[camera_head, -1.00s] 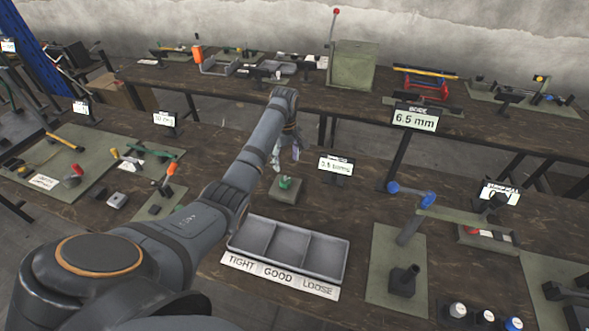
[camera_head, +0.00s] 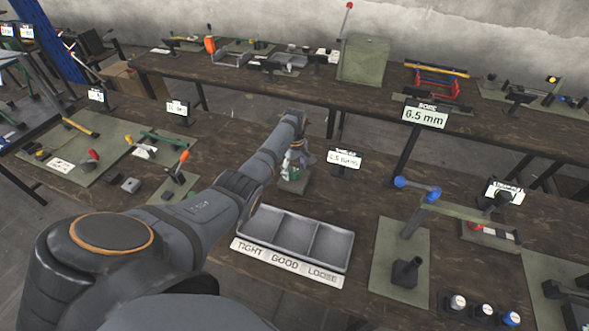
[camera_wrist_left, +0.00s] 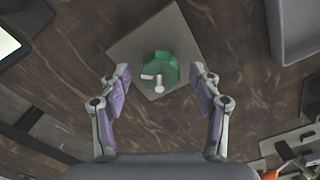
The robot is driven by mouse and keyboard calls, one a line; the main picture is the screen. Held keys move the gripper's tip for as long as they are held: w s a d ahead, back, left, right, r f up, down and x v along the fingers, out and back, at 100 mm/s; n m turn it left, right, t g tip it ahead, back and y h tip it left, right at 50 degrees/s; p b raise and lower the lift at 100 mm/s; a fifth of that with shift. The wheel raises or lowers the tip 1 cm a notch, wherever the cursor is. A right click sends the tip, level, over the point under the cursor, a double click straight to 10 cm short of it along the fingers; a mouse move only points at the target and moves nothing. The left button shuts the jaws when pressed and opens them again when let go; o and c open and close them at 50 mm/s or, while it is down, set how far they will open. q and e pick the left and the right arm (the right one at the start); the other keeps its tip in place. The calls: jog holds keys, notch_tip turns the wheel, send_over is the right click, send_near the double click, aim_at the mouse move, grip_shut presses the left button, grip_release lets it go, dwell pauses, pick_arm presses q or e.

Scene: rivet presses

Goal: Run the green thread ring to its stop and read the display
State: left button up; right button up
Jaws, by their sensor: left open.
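The green thread ring (camera_wrist_left: 160,71) sits on a square grey-green base block (camera_wrist_left: 142,42), with a pale pin or post standing at its middle. In the head view the base block (camera_head: 294,187) shows just below my left gripper (camera_head: 296,160), which mostly covers the ring. In the left wrist view my left gripper (camera_wrist_left: 161,86) is open, its purple-padded fingers on either side of the ring with gaps to it. A small display (camera_head: 345,159) stands just right of the block; its text is too small to read surely. My right gripper is not in view.
A grey three-compartment tray (camera_head: 350,253) labelled TIGHT, GOOD, LOOSE lies in front of the block. A display reading 6.5 mm (camera_head: 425,116) stands at the right. A press-like fixture (camera_head: 407,270) is on a green mat right of the tray. Bare tabletop lies behind the tray.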

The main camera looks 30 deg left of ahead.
pick_arm(q)
jog(key=shift+c, duration=0.3)
jog(key=c, duration=1.1)
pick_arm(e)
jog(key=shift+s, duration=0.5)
pick_arm(q)
jog(key=shift+r+m, duration=0.1)
jog(key=shift+m, duration=0.3)
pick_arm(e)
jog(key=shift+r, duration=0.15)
pick_arm(q)
jog(key=m+p, duration=0.1)
jog(key=m, duration=0.2)
jog(key=shift+p, duration=0.3)
jog(key=m+p, duration=0.1)
jog(key=m, duration=1.1)
jog(key=shift+p, duration=0.3)
jog(key=m, duration=0.6)
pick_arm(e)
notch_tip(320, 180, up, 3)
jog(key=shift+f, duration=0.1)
